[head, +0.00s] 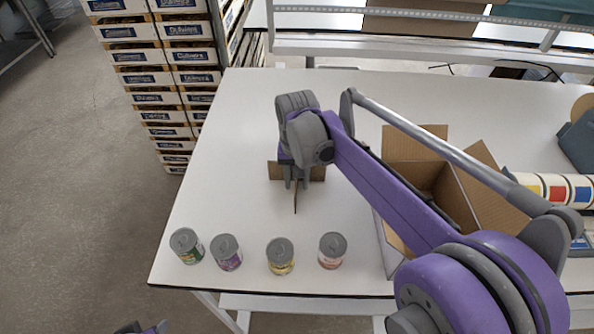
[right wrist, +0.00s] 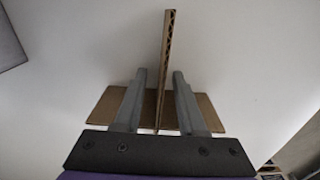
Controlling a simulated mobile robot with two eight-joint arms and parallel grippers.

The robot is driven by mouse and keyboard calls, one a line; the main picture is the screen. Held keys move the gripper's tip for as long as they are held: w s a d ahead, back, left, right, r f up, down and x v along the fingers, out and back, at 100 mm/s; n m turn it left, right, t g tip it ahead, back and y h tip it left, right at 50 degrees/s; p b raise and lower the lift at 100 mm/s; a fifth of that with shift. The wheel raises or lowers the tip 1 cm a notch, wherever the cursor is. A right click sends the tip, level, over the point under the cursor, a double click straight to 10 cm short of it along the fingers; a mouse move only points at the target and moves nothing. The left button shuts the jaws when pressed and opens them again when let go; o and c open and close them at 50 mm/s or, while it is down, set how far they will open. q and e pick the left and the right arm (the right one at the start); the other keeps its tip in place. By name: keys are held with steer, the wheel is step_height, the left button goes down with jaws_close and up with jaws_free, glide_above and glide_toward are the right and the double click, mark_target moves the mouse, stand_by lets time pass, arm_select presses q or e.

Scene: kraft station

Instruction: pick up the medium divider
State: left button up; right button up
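The medium divider, a cross of brown cardboard panels (head: 275,171), stands on the white table below my right gripper (head: 296,184). In the right wrist view, one divider panel (right wrist: 168,50) runs between the two grey fingers of the right gripper (right wrist: 160,76). A gap shows on each side of the panel, so the gripper is open around it. The other panel crosses behind the fingers. The gripper and wrist hide part of the divider in the head view. Only a small dark and purple part of my left arm shows at the bottom edge; its fingers cannot be made out.
An open cardboard box (head: 432,180) stands right of the divider, partly behind my right arm. Several cans, one of them purple (head: 227,254), line the table's front edge. Stacked crates (head: 170,75) stand behind left. The white table (head: 235,120) is clear left of the divider.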

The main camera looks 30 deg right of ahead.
jaws_close()
stand_by(0.5)
